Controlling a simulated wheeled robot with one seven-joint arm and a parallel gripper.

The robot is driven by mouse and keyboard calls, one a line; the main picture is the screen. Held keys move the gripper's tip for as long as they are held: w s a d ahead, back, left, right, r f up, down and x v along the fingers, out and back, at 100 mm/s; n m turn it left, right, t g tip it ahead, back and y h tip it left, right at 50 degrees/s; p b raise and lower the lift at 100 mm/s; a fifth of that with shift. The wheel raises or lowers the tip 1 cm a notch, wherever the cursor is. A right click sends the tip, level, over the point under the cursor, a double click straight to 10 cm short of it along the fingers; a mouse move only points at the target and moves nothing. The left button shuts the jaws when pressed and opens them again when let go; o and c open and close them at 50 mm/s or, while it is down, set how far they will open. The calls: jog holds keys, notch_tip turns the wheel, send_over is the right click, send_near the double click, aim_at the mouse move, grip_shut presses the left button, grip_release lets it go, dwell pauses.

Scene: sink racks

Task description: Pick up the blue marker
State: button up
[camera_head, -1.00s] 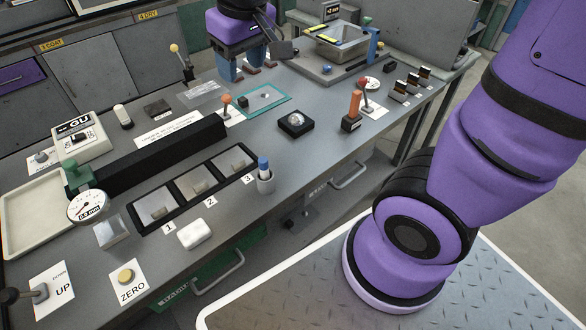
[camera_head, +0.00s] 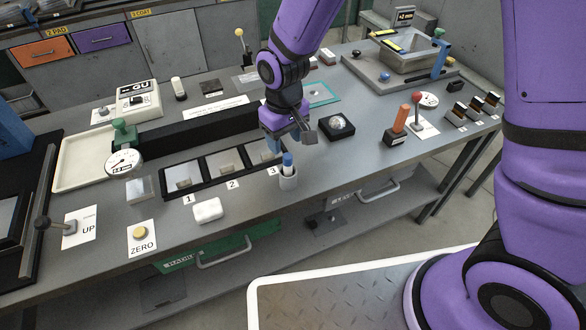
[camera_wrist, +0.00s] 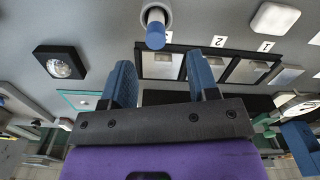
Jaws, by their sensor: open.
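The blue marker (camera_head: 287,160) stands upright in a small white cup (camera_head: 288,181) near the front edge of the workbench, beside compartment 3 of the black tray. In the wrist view the marker's blue cap (camera_wrist: 155,37) shows ahead of my gripper (camera_wrist: 160,75), between the lines of its two blue fingers. The cup (camera_wrist: 155,12) shows around the marker at the top edge. In the head view my gripper (camera_head: 285,140) is just above and behind the marker, pointing down. It is open and empty, apart from the marker.
The black three-compartment tray (camera_head: 196,188) lies left of the cup, with a white block (camera_head: 208,210) in front. A black box with a clear dome (camera_head: 336,126) and an orange-handled lever (camera_head: 397,130) stand to the right. The bench front right of the cup is clear.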

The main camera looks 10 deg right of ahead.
aim_at(288, 156)
jog(key=shift+d+f, duration=0.15)
jog(key=shift+f, duration=1.9)
jog(key=shift+d+f, duration=0.1)
jog(key=shift+f, duration=1.95)
grip_shut()
jog(key=shift+w+r, duration=0.1)
notch_tip(288, 156, up, 10)
jog(key=shift+f, duration=0.1)
